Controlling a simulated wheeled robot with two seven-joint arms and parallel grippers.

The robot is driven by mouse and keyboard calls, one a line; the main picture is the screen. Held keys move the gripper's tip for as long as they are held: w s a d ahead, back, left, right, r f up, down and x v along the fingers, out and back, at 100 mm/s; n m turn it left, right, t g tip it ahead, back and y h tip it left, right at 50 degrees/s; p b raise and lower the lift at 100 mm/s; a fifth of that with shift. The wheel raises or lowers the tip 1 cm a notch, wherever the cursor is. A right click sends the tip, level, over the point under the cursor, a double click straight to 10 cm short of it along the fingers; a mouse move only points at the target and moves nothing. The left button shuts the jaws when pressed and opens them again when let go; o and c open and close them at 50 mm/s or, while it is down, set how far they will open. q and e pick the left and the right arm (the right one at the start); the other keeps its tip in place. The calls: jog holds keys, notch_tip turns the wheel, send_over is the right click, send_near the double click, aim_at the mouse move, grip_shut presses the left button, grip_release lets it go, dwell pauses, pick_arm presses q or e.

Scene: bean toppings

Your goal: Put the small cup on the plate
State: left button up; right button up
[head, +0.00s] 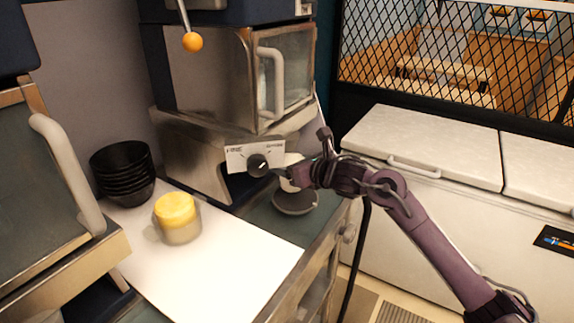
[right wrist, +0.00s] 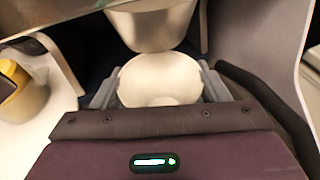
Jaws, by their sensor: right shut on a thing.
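A small white cup (head: 291,160) is in my right gripper (head: 289,178), in front of the steel machine; the arm partly hides it. In the right wrist view the pale round cup (right wrist: 160,82) fills the gap between the two fingers of the right gripper (right wrist: 158,75). A round dark grey plate (head: 295,206) lies on the counter just below the gripper in the head view. The cup appears above it; the exact height is hard to tell. My left gripper is not in view.
The steel machine (head: 195,145) with a knob stands close behind the gripper. A grey metal round part (right wrist: 152,25) is near the cup. A yellow-topped jar (head: 177,217) stands on a white board (head: 235,260); stacked black bowls (head: 123,170) are at left. The board's front is clear.

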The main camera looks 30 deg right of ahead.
jog(key=shift+w+a, duration=0.15)
jog(key=shift+w, duration=0.7)
jog(key=shift+w+a+f+p, duration=0.1)
jog(key=shift+w+p, duration=0.2)
jog(key=shift+p, duration=0.15)
notch_tip(320, 180, down, 3)
jog(key=shift+r+p, duration=0.2)
jog(key=shift+p, duration=0.35)
jog(key=shift+f, duration=0.3)
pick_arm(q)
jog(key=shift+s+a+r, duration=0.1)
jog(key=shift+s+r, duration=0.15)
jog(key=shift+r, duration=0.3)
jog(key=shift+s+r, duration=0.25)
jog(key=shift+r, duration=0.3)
pick_arm(e)
jog(key=shift+f, duration=0.1)
jog(key=shift+f, duration=0.15)
jog(key=o, duration=0.9)
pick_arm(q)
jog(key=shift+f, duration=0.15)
pick_arm(e)
jog(key=shift+o, duration=0.2)
